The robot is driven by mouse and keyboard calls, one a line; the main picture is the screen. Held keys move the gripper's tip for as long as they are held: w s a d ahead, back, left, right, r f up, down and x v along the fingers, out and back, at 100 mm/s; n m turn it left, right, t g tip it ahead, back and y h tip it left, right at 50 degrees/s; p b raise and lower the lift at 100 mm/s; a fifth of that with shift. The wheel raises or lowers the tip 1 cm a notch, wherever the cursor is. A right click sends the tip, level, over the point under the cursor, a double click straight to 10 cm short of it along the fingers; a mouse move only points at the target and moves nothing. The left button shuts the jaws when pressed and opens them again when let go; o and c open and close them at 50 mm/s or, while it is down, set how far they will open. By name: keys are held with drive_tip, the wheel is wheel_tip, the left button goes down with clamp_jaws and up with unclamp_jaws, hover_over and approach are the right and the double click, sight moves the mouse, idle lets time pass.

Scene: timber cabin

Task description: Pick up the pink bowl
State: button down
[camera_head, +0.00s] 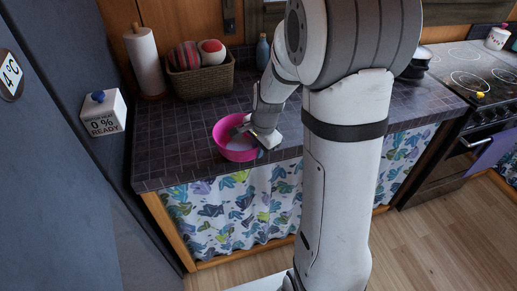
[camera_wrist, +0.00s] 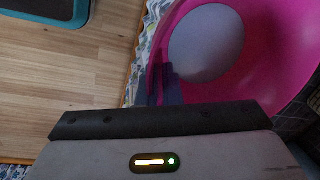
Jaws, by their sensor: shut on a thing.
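The pink bowl (camera_head: 228,148) is at the front edge of the dark tiled counter in the head view, left of my arm. My gripper (camera_head: 246,130) is at the bowl's right side, shut on its wall; the exact finger contact is partly hidden. My gripper (camera_wrist: 165,85) shows there as dark fingers at the bowl's left rim. I cannot tell whether the bowl touches the counter.
A wicker basket (camera_head: 203,82) with balls, a paper towel roll (camera_head: 146,62) and a blue bottle (camera_head: 262,52) stand behind on the counter (camera_head: 165,135). A stove (camera_head: 470,75) is at the right. A grey fridge (camera_head: 50,120) stands at the left.

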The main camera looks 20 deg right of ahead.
drive_tip(key=c, duration=1.5)
unclamp_jaws()
drive_tip(key=r, duration=0.5)
drive_tip(key=s+r, duration=0.1)
drive_tip(key=r, duration=0.1)
drive_tip(key=shift+s+d+r, duration=0.1)
drive_tip(key=shift+d+r, duration=0.2)
drive_tip(key=shift+c, duration=0.3)
